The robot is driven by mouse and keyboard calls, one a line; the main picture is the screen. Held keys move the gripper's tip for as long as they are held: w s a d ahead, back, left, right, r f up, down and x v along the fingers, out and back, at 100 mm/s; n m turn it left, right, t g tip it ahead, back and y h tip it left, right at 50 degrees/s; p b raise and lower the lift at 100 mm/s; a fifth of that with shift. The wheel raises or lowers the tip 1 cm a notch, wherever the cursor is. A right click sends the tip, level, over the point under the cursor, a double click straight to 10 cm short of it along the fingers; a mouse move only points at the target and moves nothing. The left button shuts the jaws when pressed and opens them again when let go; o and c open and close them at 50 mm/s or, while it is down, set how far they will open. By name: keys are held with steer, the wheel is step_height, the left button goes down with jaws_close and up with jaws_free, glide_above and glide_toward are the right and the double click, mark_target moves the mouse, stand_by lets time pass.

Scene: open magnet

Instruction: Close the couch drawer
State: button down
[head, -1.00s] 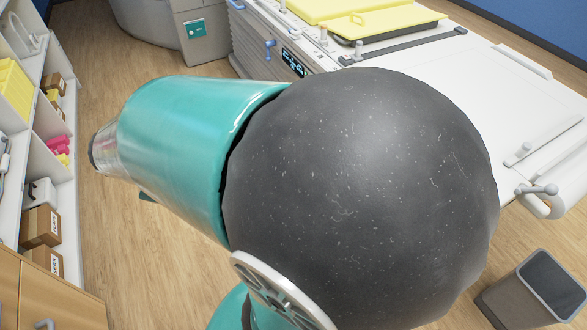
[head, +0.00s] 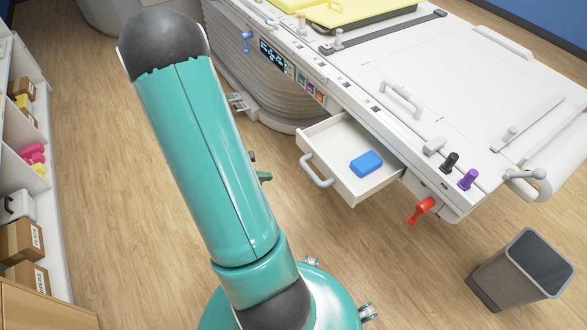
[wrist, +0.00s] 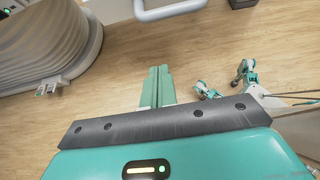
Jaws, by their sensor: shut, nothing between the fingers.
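The white couch drawer (head: 345,184) stands open below the side of the couch (head: 440,120) in the head view. A blue block (head: 366,163) lies inside it. Its grey loop handle (head: 318,175) is on the drawer front. My gripper (wrist: 157,88) shows in the wrist view with its two green fingers together and nothing between them. A pale loop handle (wrist: 172,12), apparently the drawer's, is at the top edge of that view, beyond and apart from the fingertips. In the head view my arm hides most of the gripper.
A grey bin (head: 522,272) stands on the floor at lower right. A red clamp-like part (head: 422,210) hangs at the couch edge. Shelves with boxes (head: 22,240) line the left.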

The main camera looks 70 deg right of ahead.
steer(key=s+d+f, duration=0.4)
steer(key=s+d, duration=0.3)
steer(key=d, duration=0.1)
steer(key=shift+f, duration=0.4)
steer(key=shift+s+d, duration=0.15)
